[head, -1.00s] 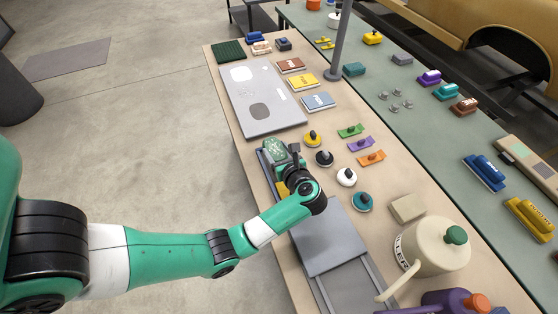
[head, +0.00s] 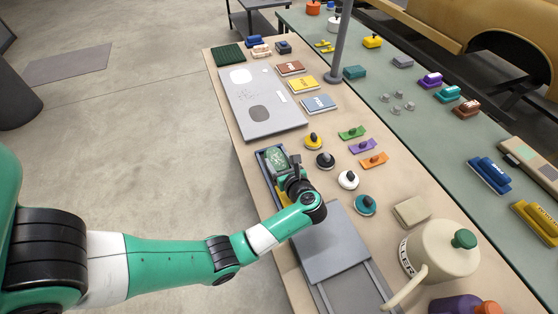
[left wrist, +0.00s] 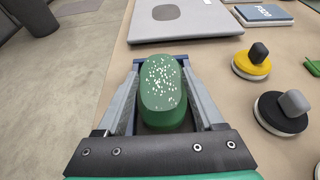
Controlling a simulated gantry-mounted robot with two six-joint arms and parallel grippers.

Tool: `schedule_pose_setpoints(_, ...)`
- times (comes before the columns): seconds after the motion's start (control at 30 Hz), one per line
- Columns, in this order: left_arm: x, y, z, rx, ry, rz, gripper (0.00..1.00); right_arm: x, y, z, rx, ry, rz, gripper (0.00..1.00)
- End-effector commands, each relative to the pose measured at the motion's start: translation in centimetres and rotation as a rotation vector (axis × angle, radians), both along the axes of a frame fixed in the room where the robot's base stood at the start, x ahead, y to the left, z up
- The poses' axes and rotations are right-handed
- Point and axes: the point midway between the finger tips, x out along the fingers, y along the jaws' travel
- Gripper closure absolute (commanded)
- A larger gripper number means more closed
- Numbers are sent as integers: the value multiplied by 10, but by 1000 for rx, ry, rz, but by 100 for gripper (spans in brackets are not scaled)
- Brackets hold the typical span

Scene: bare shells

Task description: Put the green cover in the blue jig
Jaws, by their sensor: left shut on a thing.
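The green cover (head: 276,158) is a rounded block with white speckles on top. My left gripper (head: 285,171) is shut on it, with one finger on each side in the left wrist view (left wrist: 163,88). The blue jig (head: 263,166) is a narrow blue frame near the table's left edge. The cover is at the jig, over or inside its far part. The jig's far edge shows behind the cover in the left wrist view (left wrist: 150,61). I cannot tell whether the cover touches the jig's floor. My right gripper is out of view.
A grey panel (head: 255,112) lies beyond the jig. Knobbed discs, such as a yellow one (head: 313,141) and a black one (head: 325,160), stand to the right. A grey sliding lid (head: 328,243) and a cream kettle (head: 440,252) are nearer.

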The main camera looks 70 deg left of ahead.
Motion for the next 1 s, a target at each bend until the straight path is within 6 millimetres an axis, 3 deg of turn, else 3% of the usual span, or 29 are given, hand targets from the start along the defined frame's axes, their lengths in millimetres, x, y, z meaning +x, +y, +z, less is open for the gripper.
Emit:
schedule_pose_setpoints(0.13,0,0,-2,1,0,0,100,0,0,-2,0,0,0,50)
schedule_pose_setpoints(0.17,0,0,-2,0,0,0,27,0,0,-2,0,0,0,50)
schedule_pose_setpoints(0.3,0,0,-2,0,0,0,2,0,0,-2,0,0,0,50)
schedule_pose_setpoints(0.57,0,0,0,0,0,0,0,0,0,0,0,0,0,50)
schedule_pose_setpoints(0.73,0,-1,18,0,0,-1,0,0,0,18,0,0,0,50)
schedule_pose_setpoints(1.0,0,-67,39,0,-2,-7,0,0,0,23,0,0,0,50)
